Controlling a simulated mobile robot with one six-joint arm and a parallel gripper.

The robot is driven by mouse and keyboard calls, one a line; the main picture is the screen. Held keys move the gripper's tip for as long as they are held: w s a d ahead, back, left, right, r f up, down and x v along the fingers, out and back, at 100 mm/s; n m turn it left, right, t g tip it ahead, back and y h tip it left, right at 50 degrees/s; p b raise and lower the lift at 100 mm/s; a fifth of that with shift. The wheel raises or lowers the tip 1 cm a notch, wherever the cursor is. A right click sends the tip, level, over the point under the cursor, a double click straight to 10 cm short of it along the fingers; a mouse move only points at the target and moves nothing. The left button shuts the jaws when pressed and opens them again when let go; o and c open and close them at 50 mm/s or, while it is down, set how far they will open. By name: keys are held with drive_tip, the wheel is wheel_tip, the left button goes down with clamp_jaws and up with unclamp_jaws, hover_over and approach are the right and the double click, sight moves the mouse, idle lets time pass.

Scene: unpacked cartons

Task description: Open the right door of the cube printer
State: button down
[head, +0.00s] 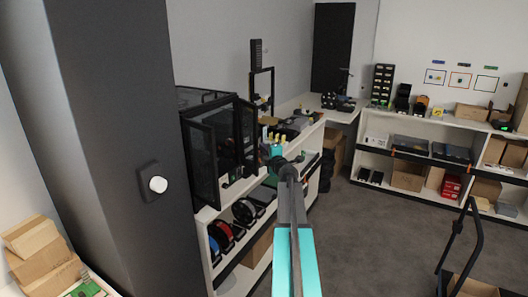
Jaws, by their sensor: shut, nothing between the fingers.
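The cube printer (208,97) is a black-framed box with dark clear panels, standing on the white shelf unit at the left. A framed door panel (203,165) stands out from its front on the left side. Another dark framed panel (247,137), seemingly the right door, is at its right side; its exact angle is hard to tell. My gripper (265,155) is small and dark at the far end of my teal arm, just right of that panel in the picture. It is shut and empty. I cannot tell whether it touches the panel.
The white shelf unit (262,236) holds spools below and small items on top, right of the printer. A dark grey column (120,120) stands close at left. A black-handled cart (462,240) stands at lower right. The grey floor (375,240) between is clear.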

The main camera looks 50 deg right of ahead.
drive_tip(key=shift+w+d, duration=0.15)
drive_tip(key=shift+w, duration=0.2)
